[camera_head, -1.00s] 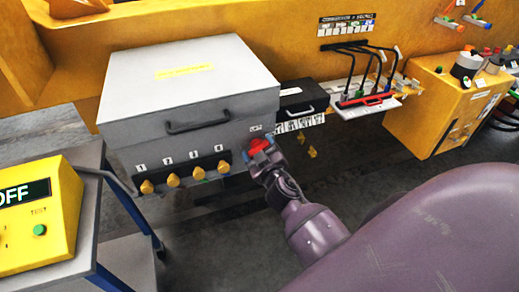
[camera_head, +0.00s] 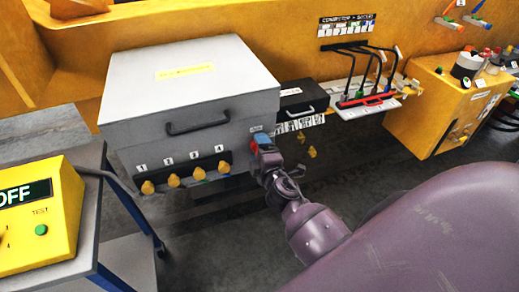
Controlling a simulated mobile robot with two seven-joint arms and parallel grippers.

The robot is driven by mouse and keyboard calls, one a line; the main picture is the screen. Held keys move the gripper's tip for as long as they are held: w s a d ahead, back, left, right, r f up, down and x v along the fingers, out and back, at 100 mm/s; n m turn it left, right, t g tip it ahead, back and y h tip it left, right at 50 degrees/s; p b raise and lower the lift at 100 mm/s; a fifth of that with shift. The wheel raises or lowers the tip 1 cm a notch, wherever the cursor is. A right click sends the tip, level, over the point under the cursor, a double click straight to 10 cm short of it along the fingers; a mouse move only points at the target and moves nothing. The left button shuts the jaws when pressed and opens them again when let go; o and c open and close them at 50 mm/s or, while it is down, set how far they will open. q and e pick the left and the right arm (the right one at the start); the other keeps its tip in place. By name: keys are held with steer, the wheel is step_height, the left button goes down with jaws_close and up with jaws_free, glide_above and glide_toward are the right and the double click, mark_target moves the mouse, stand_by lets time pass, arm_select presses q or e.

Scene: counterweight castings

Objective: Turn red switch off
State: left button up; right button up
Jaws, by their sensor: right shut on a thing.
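The red switch (camera_head: 264,148) is on the front right of the grey box (camera_head: 215,112), under a small label. My right gripper (camera_head: 264,146) is at the switch, with its jaws shut on it. The blue fingertips cover much of the switch, and only a little red shows between them. The gripper looks turned compared with the box front. My left gripper is not in view.
Several yellow knobs (camera_head: 173,180) line the lower front of the box, left of the switch. A black drawer (camera_head: 300,101) is close on the right. A cart (camera_head: 92,222) carries a yellow unit (camera_head: 40,215) reading OFF at the left.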

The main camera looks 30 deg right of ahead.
steer(key=shift+n, duration=0.8)
steer(key=o, duration=0.9)
steer(key=shift+s, duration=0.1)
steer(key=shift+b+v, duration=0.85)
steer(key=shift+v, duration=4.5)
